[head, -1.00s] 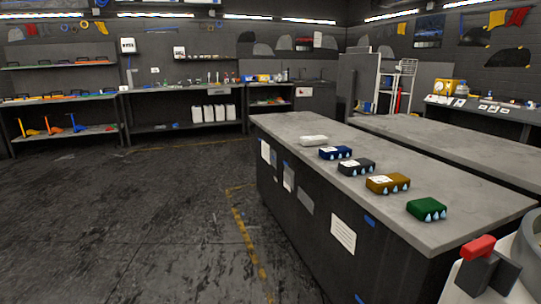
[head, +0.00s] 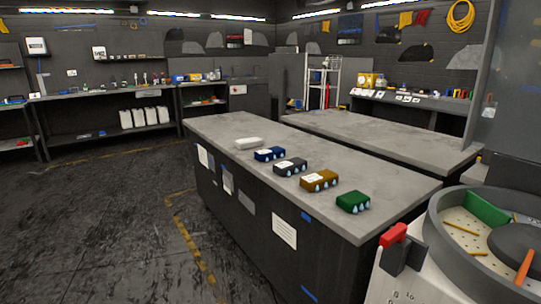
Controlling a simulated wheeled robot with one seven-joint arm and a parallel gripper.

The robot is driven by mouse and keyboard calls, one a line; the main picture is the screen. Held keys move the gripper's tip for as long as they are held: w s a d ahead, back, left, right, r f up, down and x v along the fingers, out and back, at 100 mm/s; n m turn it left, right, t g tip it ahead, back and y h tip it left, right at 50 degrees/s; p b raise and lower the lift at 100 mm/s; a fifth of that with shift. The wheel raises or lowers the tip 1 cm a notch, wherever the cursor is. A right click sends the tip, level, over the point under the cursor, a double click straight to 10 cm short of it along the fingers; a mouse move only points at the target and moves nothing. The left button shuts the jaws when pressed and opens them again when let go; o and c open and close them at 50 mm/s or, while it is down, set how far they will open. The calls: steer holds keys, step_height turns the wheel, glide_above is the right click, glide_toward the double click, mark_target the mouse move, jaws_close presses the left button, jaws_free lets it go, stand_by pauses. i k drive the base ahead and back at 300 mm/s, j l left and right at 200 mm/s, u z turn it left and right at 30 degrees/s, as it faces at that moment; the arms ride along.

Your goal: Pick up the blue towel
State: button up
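The blue towel (head: 269,154) is a small folded block with a white label on top and light blue drop marks on its front side. It lies on the grey top of the long workbench (head: 225,128). It is second from the far end in a row, between a white towel (head: 248,143) and a dark grey towel (head: 290,166). Nothing covers it. My gripper is not in view.
A brown towel (head: 319,180) and a green towel (head: 353,201) lie nearer on the same bench. A round grey drum (head: 445,245) and a red-topped lever (head: 394,235) stand at the lower right. The floor (head: 110,220) left of the bench is open.

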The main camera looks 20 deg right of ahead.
mark_target(266, 154)
steer(key=i+j+z, duration=0.1)
steer(key=z, duration=0.2)
steer(key=i+j+z, duration=0.1)
steer(key=z, duration=0.25)
steer(key=i+j+z, duration=0.25)
steer(key=i+j, duration=0.2)
steer(key=j, duration=0.3)
steer(key=i+j+z, duration=0.15)
steer(key=j, duration=0.2)
steer(key=i+j+z, duration=0.1)
steer(key=j, duration=0.35)
steer(key=i+j, duration=0.15)
steer(key=j, duration=0.2)
steer(key=i+j, duration=0.15)
steer(key=j, duration=0.15)
steer(key=i+j, duration=0.15)
steer(key=j, duration=0.2)
steer(key=i+j, duration=0.15)
steer(key=j, duration=0.2)
steer(key=i+j, duration=0.35)
steer(key=j, duration=0.3)
steer(key=i+l, duration=0.3)
steer(key=i, duration=0.15)
steer(key=k+z, duration=0.05)
